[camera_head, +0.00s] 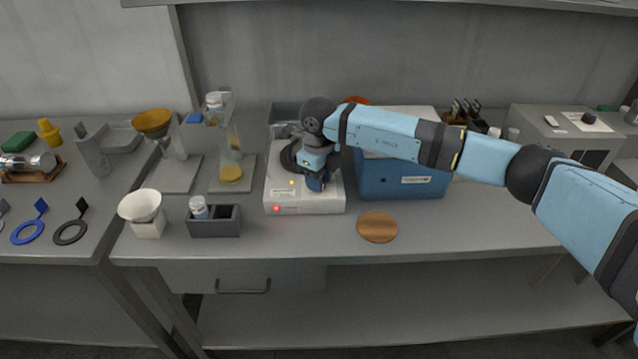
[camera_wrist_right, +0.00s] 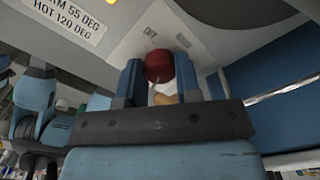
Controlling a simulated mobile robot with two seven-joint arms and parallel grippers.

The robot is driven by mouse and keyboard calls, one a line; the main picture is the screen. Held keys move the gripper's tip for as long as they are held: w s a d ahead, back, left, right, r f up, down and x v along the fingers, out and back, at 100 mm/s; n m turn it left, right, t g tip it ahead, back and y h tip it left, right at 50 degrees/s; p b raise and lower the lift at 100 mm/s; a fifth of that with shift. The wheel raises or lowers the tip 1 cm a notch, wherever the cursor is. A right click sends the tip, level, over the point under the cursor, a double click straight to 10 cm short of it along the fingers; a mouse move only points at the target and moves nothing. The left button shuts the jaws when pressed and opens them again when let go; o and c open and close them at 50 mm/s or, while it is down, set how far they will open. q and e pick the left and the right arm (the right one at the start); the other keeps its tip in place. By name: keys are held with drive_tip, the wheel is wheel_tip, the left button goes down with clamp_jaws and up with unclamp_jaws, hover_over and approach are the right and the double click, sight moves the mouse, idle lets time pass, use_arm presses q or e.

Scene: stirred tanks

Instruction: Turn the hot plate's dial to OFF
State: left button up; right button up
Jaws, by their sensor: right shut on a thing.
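The white hot plate (camera_head: 310,204) stands on the bench with a red light lit at its front left corner and a yellow light above it. My right gripper (camera_head: 317,182) reaches down over its front right part, hiding the dial in the head view. In the right wrist view, a dark red dial (camera_wrist_right: 158,64) sits between the two blue fingers of my right gripper (camera_wrist_right: 159,74), which is shut on it. A small label, apparently OFF (camera_wrist_right: 150,32), is beside the dial. The dial's pointer direction cannot be made out.
A blue box (camera_head: 400,187) stands close on the hot plate's right. A round wooden coaster (camera_head: 377,227) lies in front. A grey holder (camera_head: 215,226) with a small bottle and a white bowl (camera_head: 140,206) stand to the left. A label plate (camera_wrist_right: 72,20) lists WARM and HOT temperatures.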

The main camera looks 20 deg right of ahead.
drive_tip(key=n+b, duration=0.1)
drive_tip(key=n, duration=0.2)
drive_tip(key=shift+f+n+b, duration=0.1)
drive_tip(key=shift+n+b, duration=0.2)
drive_tip(key=shift+b, duration=0.1)
drive_tip(key=shift+n+b, duration=0.3)
drive_tip(key=shift+n, duration=0.4)
drive_tip(key=shift+n+b, duration=0.3)
drive_tip(key=shift+n, duration=0.4)
use_arm(q)
drive_tip(key=shift+f, duration=0.8)
use_arm(e)
drive_tip(key=shift+n, duration=0.3)
use_arm(q)
drive_tip(key=shift+r, duration=0.1)
use_arm(e)
drive_tip(key=o, duration=0.9)
